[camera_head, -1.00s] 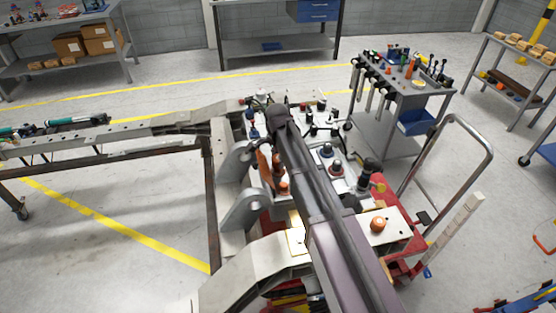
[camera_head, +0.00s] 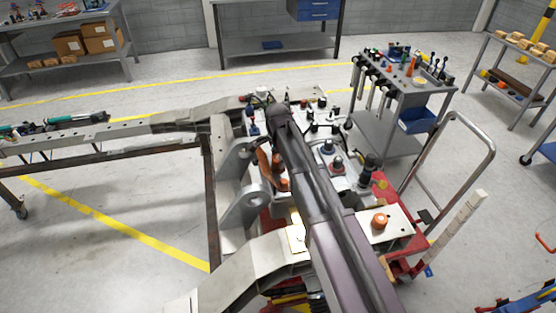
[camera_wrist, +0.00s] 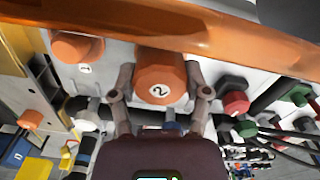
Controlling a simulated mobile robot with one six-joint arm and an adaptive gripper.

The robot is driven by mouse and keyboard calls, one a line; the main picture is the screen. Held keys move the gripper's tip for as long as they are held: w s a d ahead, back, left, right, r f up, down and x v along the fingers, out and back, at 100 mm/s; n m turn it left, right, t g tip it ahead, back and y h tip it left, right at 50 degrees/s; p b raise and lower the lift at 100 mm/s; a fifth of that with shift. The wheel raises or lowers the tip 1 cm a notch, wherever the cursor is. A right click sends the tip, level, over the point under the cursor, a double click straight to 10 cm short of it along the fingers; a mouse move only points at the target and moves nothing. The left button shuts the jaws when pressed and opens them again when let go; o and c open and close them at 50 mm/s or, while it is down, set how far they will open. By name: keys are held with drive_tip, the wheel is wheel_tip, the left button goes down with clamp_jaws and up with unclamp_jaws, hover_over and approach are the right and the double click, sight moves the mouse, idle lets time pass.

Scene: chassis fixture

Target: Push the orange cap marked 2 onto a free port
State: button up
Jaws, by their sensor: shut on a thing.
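The orange cap marked 2 (camera_wrist: 161,72) is in the middle of the wrist view, its number facing the camera. My gripper (camera_wrist: 160,88) is shut on it, one finger on each side. Its far end is close to a pale plate (camera_wrist: 115,56); I cannot tell whether it touches a port. Another orange cap, marked 1 (camera_wrist: 77,47), sits on the plate to its left. In the head view my arm covers the gripper and most of the work spot. No free port shows clearly.
A long orange bar (camera_wrist: 190,28) crosses the top of the wrist view, close by the held cap. Red (camera_wrist: 235,102) and green fittings with dark hoses lie to the right. In the head view another orange cap (camera_head: 380,221) sits on a plate right of my arm.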

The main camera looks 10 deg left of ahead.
drive_tip(key=shift+f+b, duration=0.5)
drive_tip(key=o, duration=0.9)
drive_tip(key=shift+r, duration=0.1)
wheel_tip(320, 180, up, 6)
drive_tip(key=p, duration=0.6)
idle(0.5)
drive_tip(key=s+d+n, duration=0.3)
drive_tip(key=s+d, duration=0.2)
drive_tip(key=d, duration=0.6)
drive_tip(key=s+d+n, duration=0.3)
drive_tip(key=s+d, duration=0.3)
drive_tip(key=d, duration=0.5)
drive_tip(key=s+d+n, duration=0.3)
drive_tip(key=s+d, duration=0.2)
drive_tip(key=d, duration=0.7)
drive_tip(key=shift+s+d+n, duration=0.1)
drive_tip(key=shift+s+n, duration=0.05)
drive_tip(key=shift+n, duration=0.25)
